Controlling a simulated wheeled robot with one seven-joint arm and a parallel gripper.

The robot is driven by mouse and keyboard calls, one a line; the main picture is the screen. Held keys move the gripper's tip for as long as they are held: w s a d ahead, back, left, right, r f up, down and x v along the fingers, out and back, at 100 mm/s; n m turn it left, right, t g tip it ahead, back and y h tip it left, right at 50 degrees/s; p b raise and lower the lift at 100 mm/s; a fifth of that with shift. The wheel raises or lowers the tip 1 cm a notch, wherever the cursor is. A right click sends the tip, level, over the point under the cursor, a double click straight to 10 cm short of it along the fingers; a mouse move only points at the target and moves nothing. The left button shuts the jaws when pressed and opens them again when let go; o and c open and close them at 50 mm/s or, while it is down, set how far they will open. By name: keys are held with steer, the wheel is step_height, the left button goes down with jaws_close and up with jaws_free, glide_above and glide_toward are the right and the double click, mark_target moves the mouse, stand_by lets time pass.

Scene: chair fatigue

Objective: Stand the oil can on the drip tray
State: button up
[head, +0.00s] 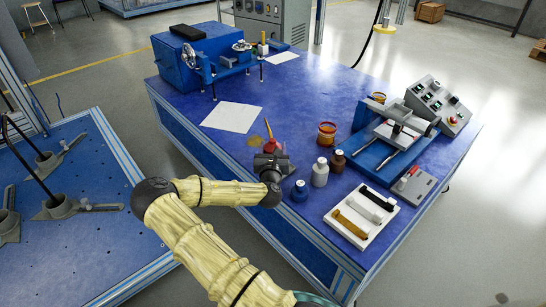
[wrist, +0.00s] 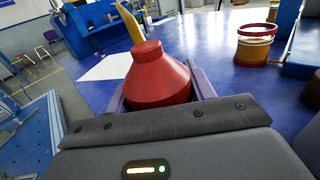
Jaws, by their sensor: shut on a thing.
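The oil can is a red cone-shouldered can with a yellow spout, seen close up in the wrist view (wrist: 158,75). In the head view its red top (head: 270,146) shows just beyond my gripper (head: 270,158), with the spout pointing up and slightly left. My gripper is shut on the can, with a purple-grey finger on each side of it. The can's base is hidden, so I cannot tell whether it touches the table. A small flat yellow-brown patch (head: 254,140) lies just left of the can. I cannot tell for certain which thing is the drip tray.
The blue table (head: 300,110) bears a white sheet (head: 232,117). Blue, white and brown bottles (head: 320,173) stand right of my gripper, with an amber jar (head: 326,134) behind. A white tray (head: 377,232) holds several strips. A blue test rig (head: 385,150) stands at right.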

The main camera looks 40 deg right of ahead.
steer(key=shift+f+b, duration=0.3)
steer(key=shift+f, duration=0.95)
steer(key=shift+f, duration=0.1)
steer(key=o, duration=1.3)
steer(key=shift+f, duration=0.1)
steer(key=shift+s+a+r, duration=0.1)
steer(key=shift+r, duration=0.1)
steer(key=p+v, duration=0.3)
steer(key=v, duration=0.8)
steer(key=shift+s+a, duration=0.25)
steer(key=shift+s, duration=0.05)
